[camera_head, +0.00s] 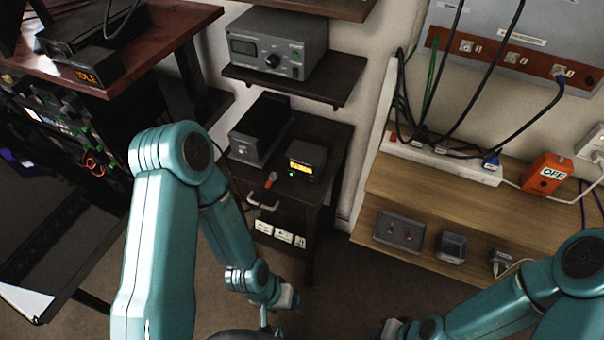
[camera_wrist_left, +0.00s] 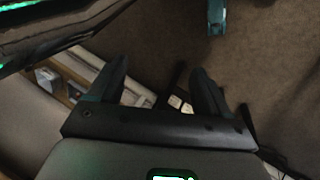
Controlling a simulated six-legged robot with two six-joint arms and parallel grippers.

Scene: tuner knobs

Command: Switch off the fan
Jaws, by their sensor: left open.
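I cannot make out a fan in either view. An orange box with a white label reading OFF (camera_head: 547,175) sits on the wooden shelf at the right in the head view, beside the white power strip. My left gripper (camera_head: 290,298) hangs low in front of the dark cabinet, away from the orange box. In the left wrist view my left gripper (camera_wrist_left: 159,70) has its two dark fingers apart with nothing between them. My right gripper (camera_head: 392,328) is at the bottom edge of the head view, partly cut off, and its jaws are unclear.
A grey device with a knob (camera_head: 272,45) stands on a wall shelf. A black box (camera_head: 262,128) and a small meter with a yellow display (camera_head: 305,160) stand on the dark cabinet. Cables run above the white power strip (camera_head: 440,160). Brown floor lies below.

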